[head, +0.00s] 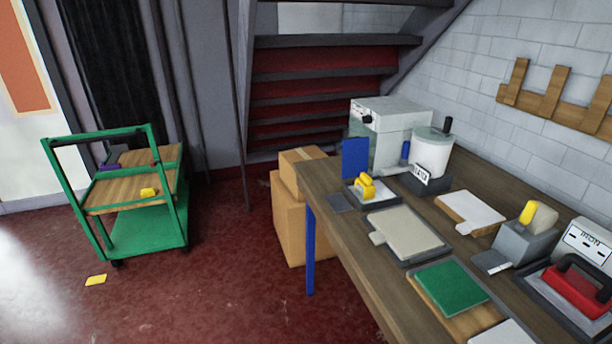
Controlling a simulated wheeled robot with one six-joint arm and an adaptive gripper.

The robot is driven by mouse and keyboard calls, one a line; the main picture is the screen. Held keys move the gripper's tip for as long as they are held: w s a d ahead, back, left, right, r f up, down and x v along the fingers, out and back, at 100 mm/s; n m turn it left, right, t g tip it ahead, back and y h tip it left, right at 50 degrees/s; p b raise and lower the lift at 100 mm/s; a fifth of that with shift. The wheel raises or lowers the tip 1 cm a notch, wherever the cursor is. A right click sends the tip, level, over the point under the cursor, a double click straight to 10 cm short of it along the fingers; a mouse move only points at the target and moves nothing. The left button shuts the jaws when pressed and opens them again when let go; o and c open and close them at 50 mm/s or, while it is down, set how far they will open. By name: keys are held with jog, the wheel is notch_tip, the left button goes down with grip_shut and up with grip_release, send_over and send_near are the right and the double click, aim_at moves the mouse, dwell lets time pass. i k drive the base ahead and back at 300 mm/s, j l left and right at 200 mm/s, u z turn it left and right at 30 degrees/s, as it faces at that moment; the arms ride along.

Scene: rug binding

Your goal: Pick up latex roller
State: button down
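A small yellow tool (365,186), which looks like the latex roller, sits on a small grey-and-white tray (382,203) near the far left end of the workbench (345,236). Its exact shape is too small to tell. A white lidded pot (432,152) with a label that seems to read LATEX stands behind it to the right. My gripper is not in view.
The bench also carries a grey-edged board (408,235), a green pad (451,287), a grey dispenser (527,240) and a red iron (577,291). Cardboard boxes (288,220) stand by its far end. A green cart (146,233) is at left; red floor between is mostly clear.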

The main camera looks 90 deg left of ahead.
aim_at(365, 185)
jog(key=u, duration=2)
jog(key=i+j+u, duration=0.1)
jog(key=i+j, duration=0.75)
jog(key=i+j+u, duration=0.1)
jog(key=i+j, duration=0.7)
jog(key=i, duration=0.2)
